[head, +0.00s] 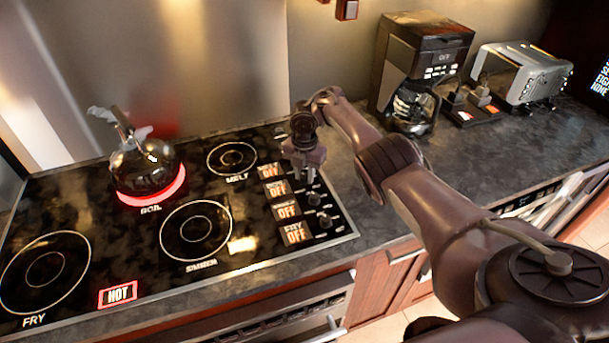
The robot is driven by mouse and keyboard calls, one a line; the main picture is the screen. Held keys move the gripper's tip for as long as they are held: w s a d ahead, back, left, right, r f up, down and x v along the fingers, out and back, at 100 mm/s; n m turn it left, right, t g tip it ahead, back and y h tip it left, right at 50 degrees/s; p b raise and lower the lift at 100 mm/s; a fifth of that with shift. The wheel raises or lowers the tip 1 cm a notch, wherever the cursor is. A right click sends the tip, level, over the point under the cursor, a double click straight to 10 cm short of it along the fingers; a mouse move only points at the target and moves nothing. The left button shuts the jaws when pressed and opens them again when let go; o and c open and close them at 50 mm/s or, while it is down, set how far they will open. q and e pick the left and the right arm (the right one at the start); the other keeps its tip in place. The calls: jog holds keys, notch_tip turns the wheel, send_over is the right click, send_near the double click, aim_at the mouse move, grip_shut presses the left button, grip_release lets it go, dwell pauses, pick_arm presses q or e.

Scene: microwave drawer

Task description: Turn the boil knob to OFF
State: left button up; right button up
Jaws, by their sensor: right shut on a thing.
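My right gripper (304,176) points down at the right edge of the black cooktop (140,240). It is shut on the boil knob, which is mostly hidden by the fingers. Two dark knobs, the simmer knob (313,199) and the fry knob (325,221), show just in front of it. The boil display (276,189) beside the gripper appears to read OFF. The boil burner (180,190) still glows red under a dark kettle (146,166). A red HOT sign (118,293) is lit near the front. My left gripper is not in view.
A coffee maker (425,50) and a toaster (525,72) stand on the counter behind my right arm. The melt burner (231,159), simmer burner (196,230) and fry burner (45,272) are bare.

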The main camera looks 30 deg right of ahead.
aim_at(304, 175)
dwell(0.5)
jog(key=o, duration=1)
notch_tip(304, 175, up, 6)
jog(key=shift+w+f, duration=0.1)
jog(key=shift+f, duration=0.05)
jog(key=shift+r+p, duration=0.65)
jog(key=shift+p, duration=0.15)
jog(key=shift+r+p, duration=0.35)
jog(key=shift+r, duration=0.1)
jog(key=shift+f, duration=0.15)
